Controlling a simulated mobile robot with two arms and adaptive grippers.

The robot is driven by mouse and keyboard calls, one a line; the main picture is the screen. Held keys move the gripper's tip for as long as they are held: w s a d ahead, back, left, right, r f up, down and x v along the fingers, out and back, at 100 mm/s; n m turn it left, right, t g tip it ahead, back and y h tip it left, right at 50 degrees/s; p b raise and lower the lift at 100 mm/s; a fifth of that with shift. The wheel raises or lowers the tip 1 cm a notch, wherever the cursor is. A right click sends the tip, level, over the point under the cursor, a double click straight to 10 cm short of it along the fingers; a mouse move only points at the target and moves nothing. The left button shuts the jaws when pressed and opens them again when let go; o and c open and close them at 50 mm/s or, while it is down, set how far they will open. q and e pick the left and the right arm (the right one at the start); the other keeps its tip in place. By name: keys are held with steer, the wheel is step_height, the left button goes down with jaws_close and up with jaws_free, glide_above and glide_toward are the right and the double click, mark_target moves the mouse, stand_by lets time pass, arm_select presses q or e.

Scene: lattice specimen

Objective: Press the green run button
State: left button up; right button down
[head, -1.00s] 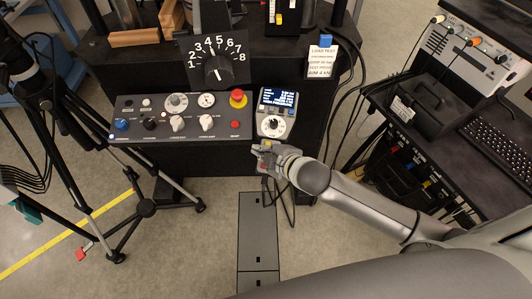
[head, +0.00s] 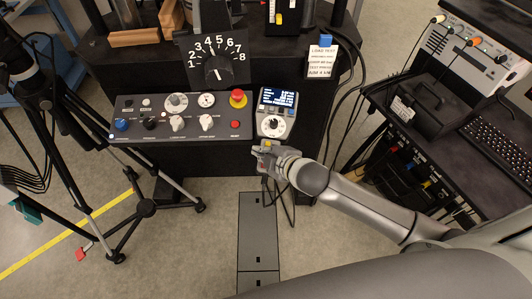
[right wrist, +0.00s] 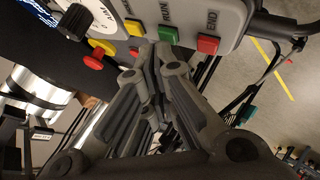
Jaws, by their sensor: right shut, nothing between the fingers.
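The green run button (right wrist: 168,35) shows in the right wrist view on a grey control box (right wrist: 225,15), between a yellow button (right wrist: 134,28) and a red END button (right wrist: 208,44). The box with its lit display and dial also shows in the head view (head: 276,112); I cannot make out the green button there. My right gripper (head: 262,150) is shut and empty at the box's lower edge. In the right wrist view its fingertips (right wrist: 154,68) are just below the green button. I cannot tell whether they touch the box. My left gripper is not in view.
A dark control panel (head: 145,130) with knobs and a red emergency stop (head: 238,97) is left of the box. A red stop knob on yellow (right wrist: 94,61) is close to the fingers in the wrist view. Cables hang to the right; a tripod (head: 146,207) stands left.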

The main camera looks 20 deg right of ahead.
steer(key=shift+f, duration=0.3)
stand_by(0.4)
steer(key=shift+s+r+p, duration=0.15)
steer(key=shift+r+p, duration=0.65)
steer(key=shift+p, duration=0.15)
